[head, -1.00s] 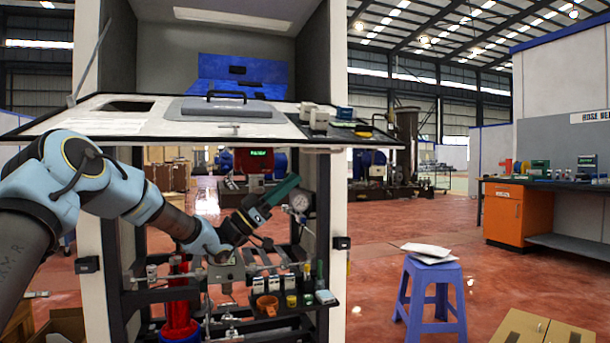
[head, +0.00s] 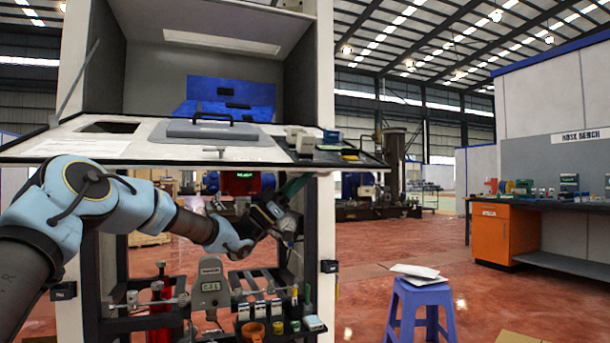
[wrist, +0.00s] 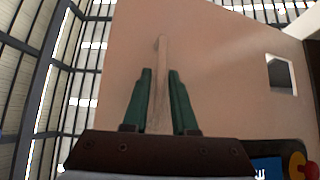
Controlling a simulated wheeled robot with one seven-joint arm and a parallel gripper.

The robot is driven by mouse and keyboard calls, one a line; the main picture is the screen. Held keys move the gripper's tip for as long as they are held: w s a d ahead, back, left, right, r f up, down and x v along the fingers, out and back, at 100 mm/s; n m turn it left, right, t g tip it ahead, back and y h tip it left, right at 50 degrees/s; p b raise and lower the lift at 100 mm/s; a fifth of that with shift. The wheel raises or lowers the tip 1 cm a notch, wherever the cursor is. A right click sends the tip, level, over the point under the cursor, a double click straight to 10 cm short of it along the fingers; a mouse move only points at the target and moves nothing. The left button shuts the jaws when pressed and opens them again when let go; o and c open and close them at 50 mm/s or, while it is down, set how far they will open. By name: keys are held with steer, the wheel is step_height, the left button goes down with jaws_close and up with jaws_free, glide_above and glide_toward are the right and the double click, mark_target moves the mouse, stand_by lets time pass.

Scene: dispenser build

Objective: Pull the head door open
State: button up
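The head door (head: 150,150) is a pale flap that stands out almost level from the front of the cabinet, in the head view. Its face fills much of the wrist view as a tan panel (wrist: 220,60) with a square opening. A narrow upright bar handle (wrist: 160,60) on that face lies between the green fingers of my gripper (wrist: 160,95). The fingers are close on both sides of the bar; whether they press on it I cannot tell. In the head view my gripper (head: 290,188) is just under the door, its fingertips hidden by the door's edge.
Small boxes (head: 306,142) and a grey lid with a black handle (head: 205,130) are on the door's upper side. Below, a shelf holds a grey meter (head: 210,285) and several bottles. A blue stool (head: 420,300) stands to the right on open red floor.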

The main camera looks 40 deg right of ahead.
jaws_close()
stand_by(1.5)
